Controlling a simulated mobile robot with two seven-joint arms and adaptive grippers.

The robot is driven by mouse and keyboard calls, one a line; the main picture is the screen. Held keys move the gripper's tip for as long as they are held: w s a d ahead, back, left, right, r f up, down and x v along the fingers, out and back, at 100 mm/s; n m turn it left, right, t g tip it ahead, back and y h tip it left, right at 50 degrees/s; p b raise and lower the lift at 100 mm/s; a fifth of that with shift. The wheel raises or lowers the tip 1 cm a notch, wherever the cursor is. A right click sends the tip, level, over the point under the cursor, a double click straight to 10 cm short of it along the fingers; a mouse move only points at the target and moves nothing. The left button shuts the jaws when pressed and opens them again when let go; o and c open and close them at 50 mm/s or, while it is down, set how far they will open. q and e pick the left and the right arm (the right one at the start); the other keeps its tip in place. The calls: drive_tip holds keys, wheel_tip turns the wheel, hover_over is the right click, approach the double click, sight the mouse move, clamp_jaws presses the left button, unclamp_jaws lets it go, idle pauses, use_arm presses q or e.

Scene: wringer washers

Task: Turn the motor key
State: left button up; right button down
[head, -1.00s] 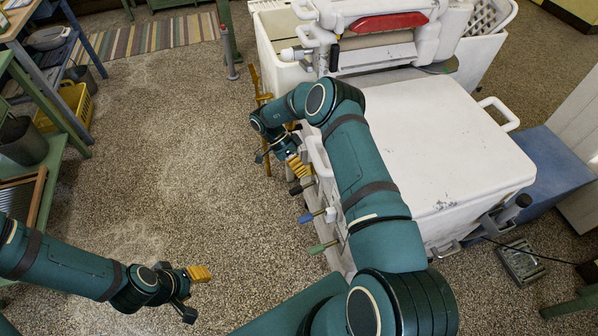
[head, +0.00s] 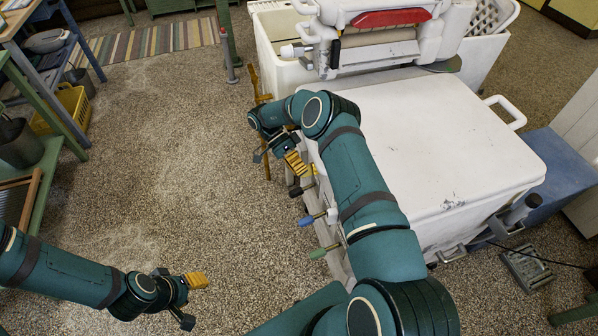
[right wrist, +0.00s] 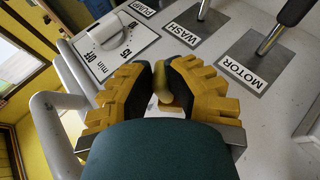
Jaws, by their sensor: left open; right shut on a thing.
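My right gripper (head: 283,160) is at the washer's left side, by the row of levers. In the right wrist view, its yellow-padded fingers (right wrist: 161,78) are shut on a small brass-yellow key (right wrist: 163,88), which shows between the fingertips. The fingers hide most of the key and where it meets the panel. A MOTOR label (right wrist: 242,75) sits on the panel to the right of the fingers, beside a black-handled lever (right wrist: 278,32). My left gripper (head: 188,299) is open and empty over the floor at lower left.
The white washer (head: 450,140) carries a wringer (head: 378,45) at its back. A blue lever (head: 306,220) and a green lever (head: 317,253) stick out from its side. The dial plate (right wrist: 115,40) and WASH label (right wrist: 180,33) are close to the fingers. The floor (head: 170,180) at left is clear.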

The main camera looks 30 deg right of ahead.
drive_tip(key=shift+s+f+g, duration=0.1)
drive_tip(key=shift+g, duration=0.6)
drive_tip(key=shift+c, duration=0.5)
unclamp_jaws()
drive_tip(key=w+a, duration=0.1)
drive_tip(key=a, duration=0.5)
drive_tip(key=shift+w+a, duration=0.35)
drive_tip(key=shift+a, duration=0.05)
idle(0.6)
idle(0.5)
